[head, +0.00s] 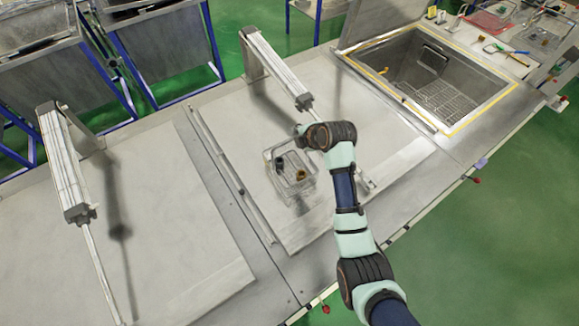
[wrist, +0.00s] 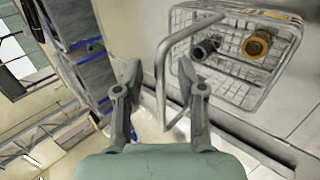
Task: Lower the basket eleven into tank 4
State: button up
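A wire basket (head: 275,158) with a dark part and a yellow-brown part in it is over the closed middle lid (head: 225,110); I cannot tell whether it rests on the lid. In the wrist view the basket (wrist: 255,92) is at upper right, its bent handle (wrist: 162,88) reaching between my fingers. My gripper (wrist: 160,78) is open, its fingers apart on either side of the handle. In the head view my arm hides the gripper. No tank number is readable, so I cannot tell which is tank 4.
An open tank (head: 400,60) with a wire rack in its bottom is at upper right. Lid cylinders stand over the middle lid (head: 275,68) and left lid (head: 65,165). Small tools lie on the right bench (head: 505,50). Blue-framed metal tubs (head: 160,50) stand behind.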

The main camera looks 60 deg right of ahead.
grip_shut()
jog(key=shift+r, duration=0.2)
jog(key=shift+r+p, duration=1.3)
jog(key=shift+r, duration=0.15)
